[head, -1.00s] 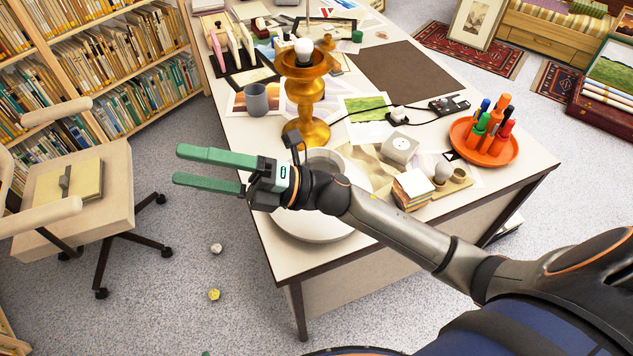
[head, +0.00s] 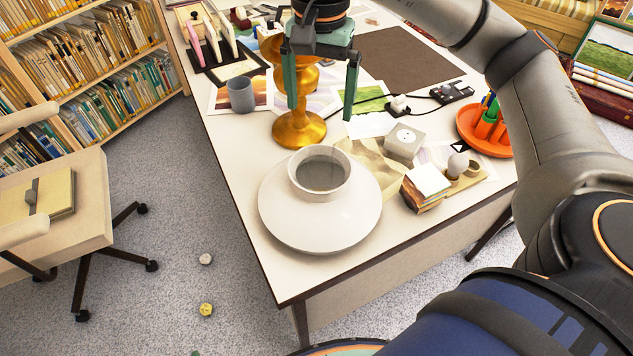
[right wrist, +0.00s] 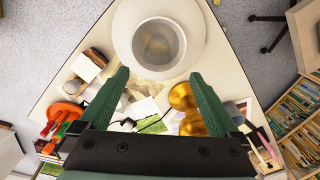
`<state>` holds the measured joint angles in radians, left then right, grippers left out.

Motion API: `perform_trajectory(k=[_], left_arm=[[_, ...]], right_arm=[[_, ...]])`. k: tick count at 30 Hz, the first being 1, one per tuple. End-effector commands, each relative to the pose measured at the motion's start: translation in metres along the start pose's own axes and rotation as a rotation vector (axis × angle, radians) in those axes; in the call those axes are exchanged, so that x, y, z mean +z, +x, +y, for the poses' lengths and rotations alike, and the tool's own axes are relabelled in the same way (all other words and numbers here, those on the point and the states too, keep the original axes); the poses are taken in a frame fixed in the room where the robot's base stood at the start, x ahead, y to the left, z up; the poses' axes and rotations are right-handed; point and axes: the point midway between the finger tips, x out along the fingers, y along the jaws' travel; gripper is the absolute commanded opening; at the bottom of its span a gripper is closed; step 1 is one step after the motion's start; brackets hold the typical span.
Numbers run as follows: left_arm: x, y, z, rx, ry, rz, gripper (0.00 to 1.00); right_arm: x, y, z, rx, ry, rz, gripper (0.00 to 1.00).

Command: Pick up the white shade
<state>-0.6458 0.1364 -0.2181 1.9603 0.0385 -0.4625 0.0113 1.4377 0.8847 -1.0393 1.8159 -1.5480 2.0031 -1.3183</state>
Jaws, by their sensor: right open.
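The white shade (head: 335,222) lies on the near corner of the desk in the head view, its narrow round collar facing up and its wide rim down. It also shows at the top of the right wrist view (right wrist: 189,68), where its opening is visible. My right gripper (head: 319,108) is open and empty, pointing down above the desk, beyond the shade and apart from it. In the right wrist view the green fingers (right wrist: 163,82) are spread, with the shade ahead of their tips. My left gripper is not in view.
A golden lamp base (head: 297,128) stands just behind the shade, partly hidden by my right gripper.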

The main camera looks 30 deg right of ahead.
Motion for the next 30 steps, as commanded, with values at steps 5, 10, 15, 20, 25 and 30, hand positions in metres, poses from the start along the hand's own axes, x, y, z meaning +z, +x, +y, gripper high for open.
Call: perform_trajectory(k=[5,10,15,20,25,30], left_arm=[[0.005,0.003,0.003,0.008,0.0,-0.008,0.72],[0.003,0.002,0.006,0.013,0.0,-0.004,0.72],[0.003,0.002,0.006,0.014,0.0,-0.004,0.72],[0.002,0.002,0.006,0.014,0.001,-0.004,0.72],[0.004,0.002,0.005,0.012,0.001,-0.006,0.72],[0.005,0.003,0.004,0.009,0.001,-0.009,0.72]], right_arm=[[-0.001,0.031,0.002,0.01,-0.002,0.004,0.98],[-0.001,0.058,0.002,0.006,0.0,0.004,0.98],[-0.001,0.07,0.002,0.003,-0.002,0.003,0.98],[0.0,0.09,0.004,0.008,0.0,0.001,0.98],[0.0,0.114,0.004,0.006,-0.001,0.001,0.98],[0.0,0.121,0.003,0.002,-0.001,0.003,0.98]])
